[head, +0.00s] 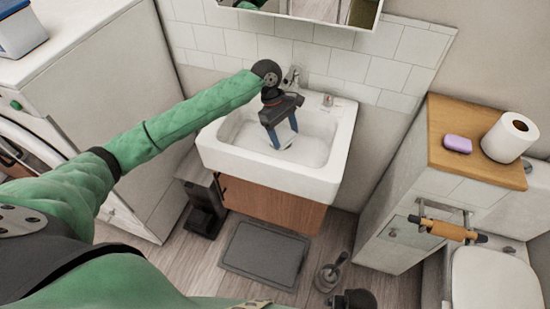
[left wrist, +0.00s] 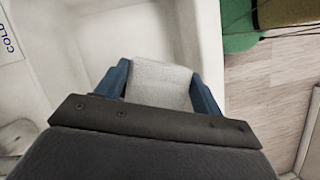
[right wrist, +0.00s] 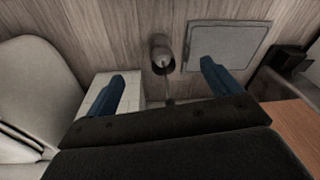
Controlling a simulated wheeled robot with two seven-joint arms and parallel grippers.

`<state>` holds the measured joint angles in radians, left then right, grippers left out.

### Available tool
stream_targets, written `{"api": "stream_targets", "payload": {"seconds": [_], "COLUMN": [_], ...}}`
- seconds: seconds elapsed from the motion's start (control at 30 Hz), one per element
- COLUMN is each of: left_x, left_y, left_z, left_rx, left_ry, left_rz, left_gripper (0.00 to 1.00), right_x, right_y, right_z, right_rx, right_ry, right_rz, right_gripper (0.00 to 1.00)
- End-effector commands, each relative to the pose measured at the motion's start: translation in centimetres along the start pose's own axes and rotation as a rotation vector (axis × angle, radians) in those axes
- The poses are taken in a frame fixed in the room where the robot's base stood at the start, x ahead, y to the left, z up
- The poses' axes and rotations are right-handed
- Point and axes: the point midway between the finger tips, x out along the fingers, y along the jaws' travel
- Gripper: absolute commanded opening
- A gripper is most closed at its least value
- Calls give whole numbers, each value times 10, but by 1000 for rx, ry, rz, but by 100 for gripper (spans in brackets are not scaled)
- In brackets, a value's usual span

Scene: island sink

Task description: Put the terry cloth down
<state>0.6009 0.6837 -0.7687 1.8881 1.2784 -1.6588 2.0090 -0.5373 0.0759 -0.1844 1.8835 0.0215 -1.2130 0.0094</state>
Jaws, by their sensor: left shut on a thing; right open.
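The terry cloth (left wrist: 160,84) is a pale grey-white piece held between the two blue fingers of my left gripper (left wrist: 160,88) in the left wrist view. In the head view my left gripper (head: 281,134) points down into the white sink (head: 328,176), over its basin. The cloth (head: 284,141) shows small between the fingers there. I cannot tell whether it touches the basin. My right gripper (right wrist: 165,88) is open and empty in the right wrist view, above the floor; only a dark part of that arm shows at the bottom of the head view.
A faucet (head: 292,76) stands behind the basin. A wooden-topped cabinet (head: 433,150) at right holds a purple soap (head: 457,144) and a toilet paper roll (head: 509,137). A grey mat (head: 265,255) and a plunger-like item (head: 328,275) are on the floor. A toilet (head: 495,280) is at lower right.

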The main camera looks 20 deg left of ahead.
Motion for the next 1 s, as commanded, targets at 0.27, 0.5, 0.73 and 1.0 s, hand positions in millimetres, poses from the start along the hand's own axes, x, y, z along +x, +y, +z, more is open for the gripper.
{"api": "stream_targets", "payload": {"seconds": [0.27,0.5,0.73,1.0], "left_x": [33,54,80,93], "left_y": [0,0,0,0], "left_z": [-14,-23,-34,-39], "left_rx": [-19,-16,-17,-14], "left_ry": [0,0,1,1], "left_rz": [4,6,4,6], "left_gripper": [45,45,45,45], "right_x": [27,46,67,76], "right_y": [5,8,13,15], "right_z": [14,23,33,35], "right_rx": [0,0,-1,-2], "right_ry": [-7,-7,-7,-1], "right_rz": [6,9,14,17], "right_gripper": [89,89,89,89]}}
